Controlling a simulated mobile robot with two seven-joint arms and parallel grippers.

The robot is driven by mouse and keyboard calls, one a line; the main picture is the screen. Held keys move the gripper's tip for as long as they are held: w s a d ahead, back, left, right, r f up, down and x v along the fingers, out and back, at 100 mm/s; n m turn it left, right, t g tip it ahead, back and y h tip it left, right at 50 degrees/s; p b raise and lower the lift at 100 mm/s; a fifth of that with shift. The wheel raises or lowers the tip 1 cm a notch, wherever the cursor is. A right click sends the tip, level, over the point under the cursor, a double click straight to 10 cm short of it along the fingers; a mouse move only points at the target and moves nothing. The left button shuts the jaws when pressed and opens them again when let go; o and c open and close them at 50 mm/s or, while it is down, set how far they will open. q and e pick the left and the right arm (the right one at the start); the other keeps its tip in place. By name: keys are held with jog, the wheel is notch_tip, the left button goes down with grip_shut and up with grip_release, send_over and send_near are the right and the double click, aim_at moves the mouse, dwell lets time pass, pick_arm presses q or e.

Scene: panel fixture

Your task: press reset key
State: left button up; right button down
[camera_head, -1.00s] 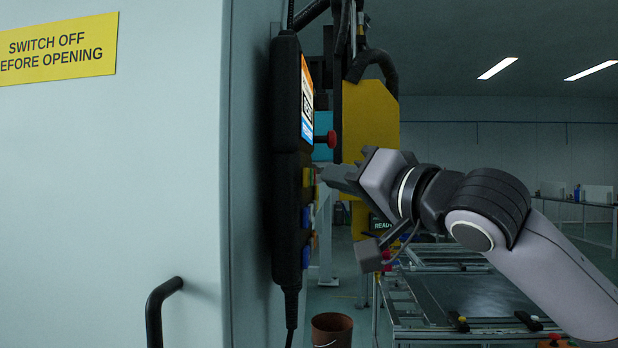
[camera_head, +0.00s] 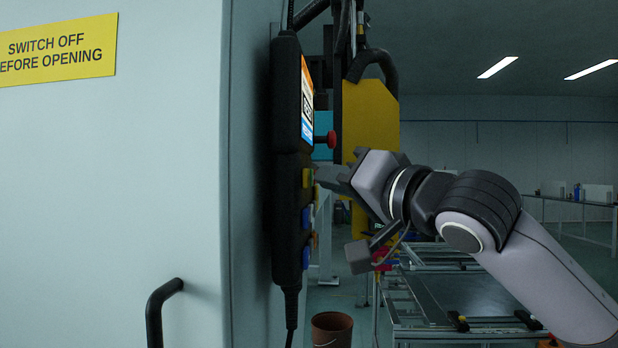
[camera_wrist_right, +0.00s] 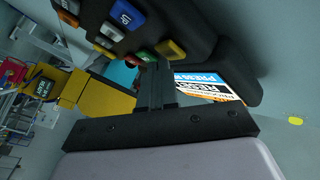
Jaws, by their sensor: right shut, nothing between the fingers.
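A black control pendant (camera_head: 287,150) hangs on the side of the pale cabinet, seen nearly edge-on in the head view. Its lit screen (camera_head: 307,100) shows part of the words PRESS and RESET in the right wrist view (camera_wrist_right: 205,88). Coloured keys sit below the screen, among them a yellow key (camera_wrist_right: 170,49), a green key (camera_wrist_right: 147,55) and a blue UP key (camera_wrist_right: 127,14). I cannot read which is the reset key. My right gripper (camera_head: 320,173) is shut and empty, its tips close to the upper keys; contact cannot be told. My left gripper is out of view.
A red mushroom button (camera_head: 328,139) sticks out just above my right gripper. A black handle (camera_head: 160,308) is on the cabinet (camera_head: 110,200). A brown bin (camera_head: 331,330) stands on the floor below. A yellow machine part (camera_head: 371,115) stands behind.

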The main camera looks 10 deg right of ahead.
jog(key=shift+w+a, duration=0.1)
jog(key=shift+a, duration=0.35)
dwell(0.5)
jog(key=shift+d, duration=0.1)
jog(key=shift+s+d, duration=0.25)
jog(key=shift+d, duration=0.5)
jog(key=d, duration=0.2)
jog(key=s+d, duration=0.1)
jog(key=d, duration=0.1)
jog(key=shift+s+d+p, duration=0.2)
jog(key=shift+d+p, duration=0.1)
jog(key=shift+d, duration=0.1)
jog(key=shift+f, duration=0.1)
dwell(0.6)
